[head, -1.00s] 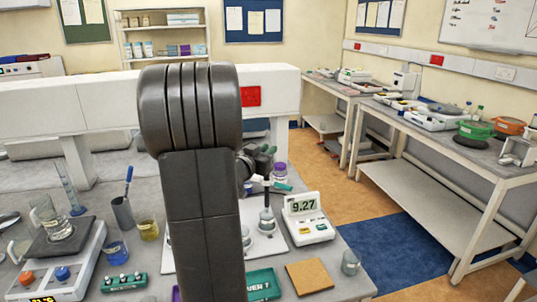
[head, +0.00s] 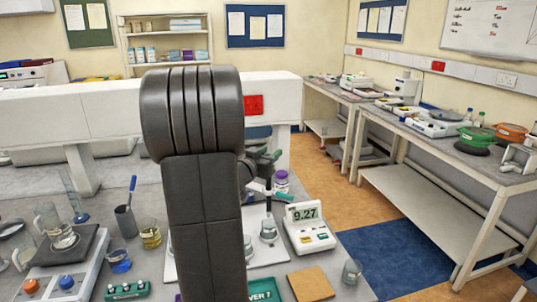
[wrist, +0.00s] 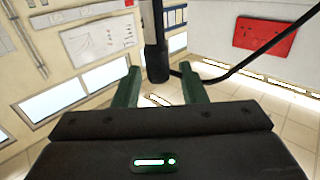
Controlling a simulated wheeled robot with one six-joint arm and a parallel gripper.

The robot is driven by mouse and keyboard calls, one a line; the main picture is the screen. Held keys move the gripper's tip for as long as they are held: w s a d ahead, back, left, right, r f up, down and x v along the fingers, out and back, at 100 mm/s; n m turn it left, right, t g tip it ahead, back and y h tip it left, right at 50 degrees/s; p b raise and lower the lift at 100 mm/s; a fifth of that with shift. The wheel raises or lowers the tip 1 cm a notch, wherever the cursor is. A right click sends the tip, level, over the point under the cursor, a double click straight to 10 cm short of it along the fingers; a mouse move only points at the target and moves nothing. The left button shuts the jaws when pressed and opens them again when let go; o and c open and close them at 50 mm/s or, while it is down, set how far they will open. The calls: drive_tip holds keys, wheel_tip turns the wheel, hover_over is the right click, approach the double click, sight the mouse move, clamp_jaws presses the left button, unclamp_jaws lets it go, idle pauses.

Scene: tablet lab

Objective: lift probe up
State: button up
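The probe (wrist: 157,62) is a dark rod with a thicker black body and a black cable in the wrist view. Its body lies between the two green fingers of my gripper (wrist: 161,88), with a visible gap on each side. In the head view my gripper (head: 268,188) is largely hidden behind my arm; a teal fingertip shows. The probe's thin shaft (head: 268,207) shows upright below the gripper, above a small vessel (head: 268,231) on a white plate. A white meter (head: 308,230) reading 9.27 stands to the right.
A purple-capped bottle (head: 282,183) stands close behind the gripper. A cork mat (head: 310,284) and a small beaker (head: 351,272) are at the front right. A hotplate (head: 70,265), a blue-liquid beaker (head: 118,262) and a yellow-liquid beaker (head: 150,238) are left.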

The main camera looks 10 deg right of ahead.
drive_tip(key=b+v, duration=0.2)
drive_tip(key=v, duration=1.1)
drive_tip(key=shift+s+a, duration=0.3)
drive_tip(key=shift+w, duration=0.1)
drive_tip(key=p+x, duration=0.2)
drive_tip(key=x, duration=1.1)
drive_tip(key=shift+w+d, duration=0.1)
drive_tip(key=shift+d, duration=0.15)
drive_tip(key=shift+w+d+f+b, duration=0.1)
drive_tip(key=shift+f+b, duration=0.2)
drive_tip(key=shift+f, duration=0.1)
drive_tip(key=shift+r, duration=0.1)
